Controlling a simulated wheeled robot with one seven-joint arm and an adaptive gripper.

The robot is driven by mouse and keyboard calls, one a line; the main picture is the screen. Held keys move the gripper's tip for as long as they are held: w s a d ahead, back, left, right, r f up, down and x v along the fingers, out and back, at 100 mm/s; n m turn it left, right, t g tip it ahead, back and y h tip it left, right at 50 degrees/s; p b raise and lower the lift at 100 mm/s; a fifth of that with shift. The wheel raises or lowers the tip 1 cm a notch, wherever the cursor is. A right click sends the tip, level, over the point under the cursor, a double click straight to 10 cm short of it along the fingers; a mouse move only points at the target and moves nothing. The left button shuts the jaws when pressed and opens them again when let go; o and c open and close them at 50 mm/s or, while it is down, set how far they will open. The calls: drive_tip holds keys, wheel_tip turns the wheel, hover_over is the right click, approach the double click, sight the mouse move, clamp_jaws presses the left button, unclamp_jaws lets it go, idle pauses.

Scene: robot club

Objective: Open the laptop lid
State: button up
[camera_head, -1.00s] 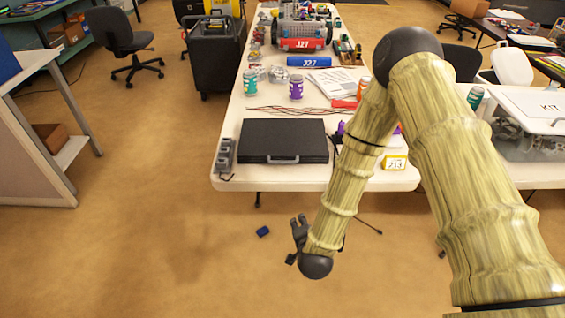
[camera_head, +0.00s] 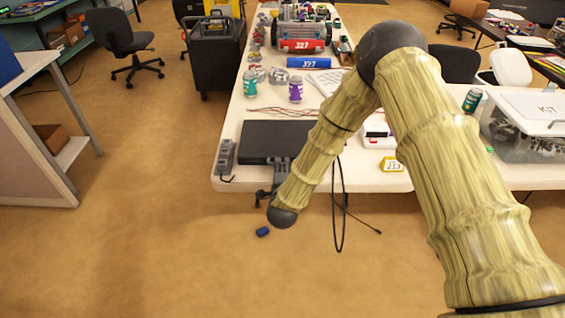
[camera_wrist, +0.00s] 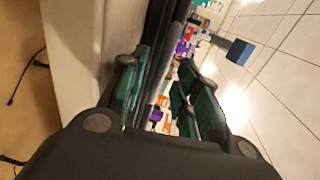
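The laptop (camera_head: 262,136) is a flat black slab lying closed near the front edge of the white table. My arm hides its right part. My gripper (camera_head: 280,166) is at the laptop's front edge, just over the table's front edge. In the wrist view, my gripper (camera_wrist: 160,80) has its green-padded fingers spread apart. The laptop's dark edge (camera_wrist: 156,60) runs between them in the picture. I cannot tell whether a finger touches it.
A grey power strip (camera_head: 225,157) lies left of the laptop. A yellow number tag (camera_head: 390,164) and a clear kit box (camera_head: 530,130) stand to the right. Floor in front is mostly free.

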drive_tip(key=shift+x, duration=1.45)
clamp_jaws()
